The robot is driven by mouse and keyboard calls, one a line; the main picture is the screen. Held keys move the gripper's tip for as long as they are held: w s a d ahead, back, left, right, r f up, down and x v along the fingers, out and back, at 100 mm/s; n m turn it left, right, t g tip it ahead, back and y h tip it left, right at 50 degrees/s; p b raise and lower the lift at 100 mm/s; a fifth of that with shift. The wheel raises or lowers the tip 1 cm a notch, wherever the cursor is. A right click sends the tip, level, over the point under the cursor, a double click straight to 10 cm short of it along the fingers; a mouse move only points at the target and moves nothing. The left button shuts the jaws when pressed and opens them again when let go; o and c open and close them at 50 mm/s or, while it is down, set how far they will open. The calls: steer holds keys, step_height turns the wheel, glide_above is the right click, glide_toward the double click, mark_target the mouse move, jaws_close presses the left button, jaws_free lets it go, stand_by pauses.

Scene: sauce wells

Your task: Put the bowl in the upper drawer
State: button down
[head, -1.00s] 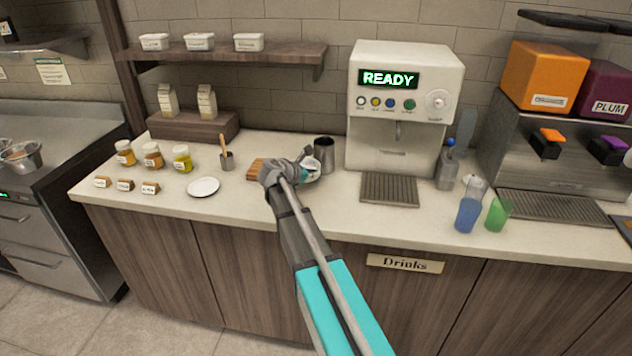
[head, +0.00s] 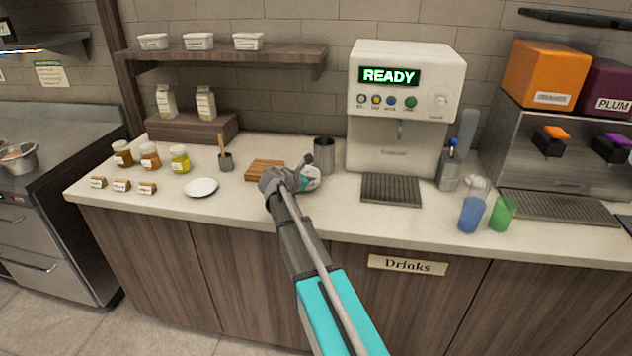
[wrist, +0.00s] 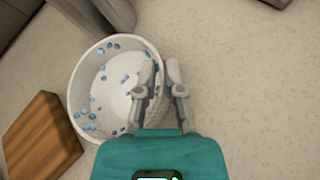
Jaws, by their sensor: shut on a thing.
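The bowl (wrist: 118,85) is white with blue specks inside. It fills the left middle of the wrist view. My gripper (wrist: 160,75) is shut on the bowl's rim, on the right side of it in that view. In the head view my gripper (head: 305,180) is over the middle of the counter, and the bowl (head: 313,173) is mostly hidden behind it. I cannot tell whether the bowl touches the counter. Steel drawer fronts, the upper one (head: 15,222) and a lower one (head: 45,285), show at the far left, partly cut off. Both look shut.
A wooden board (head: 262,168) and a metal cup (head: 324,150) are close to the bowl. A white plate (head: 201,187), several jars and small labelled blocks stand to the left. The coffee machine (head: 400,130) and two cups are to the right. The counter front is clear.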

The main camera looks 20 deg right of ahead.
steer(key=c, duration=0.8)
jaws_free()
steer(key=shift+o, duration=0.2)
steer(key=shift+s+a+r, duration=0.1)
steer(key=shift+a+r, duration=0.1)
steer(key=shift+a, duration=0.05)
steer(key=p+v, duration=0.5)
steer(key=v, duration=0.6)
steer(key=shift+a, duration=0.2)
steer(key=shift+s, duration=0.1)
